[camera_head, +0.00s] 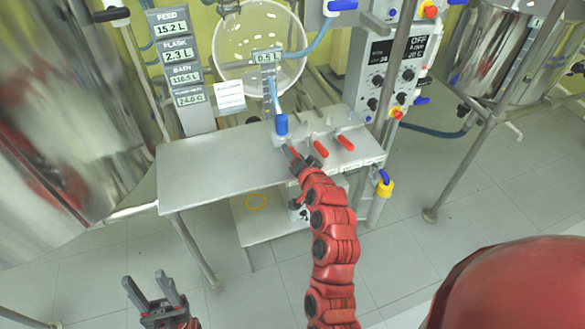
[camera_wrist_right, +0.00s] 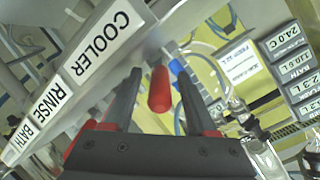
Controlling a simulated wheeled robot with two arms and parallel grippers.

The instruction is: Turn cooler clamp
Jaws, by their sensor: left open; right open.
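My right gripper (camera_head: 294,153) is open at the front edge of the steel bench. In the right wrist view, its open fingers (camera_wrist_right: 160,78) stand on either side of a red clamp handle (camera_wrist_right: 159,90). A large "COOLER" label (camera_wrist_right: 104,40) is close to that handle, to its left. I cannot tell whether the fingers touch the handle. My left gripper (camera_head: 148,281) is open and empty at the lower left, away from the bench.
Two other red handles (camera_head: 321,149) (camera_head: 346,142) are right of my right gripper, and a blue one (camera_head: 281,124) stands behind it. The steel bench (camera_head: 205,165) is bare on its left. A control box (camera_head: 395,65) and a round glass vessel (camera_head: 240,45) are at the back.

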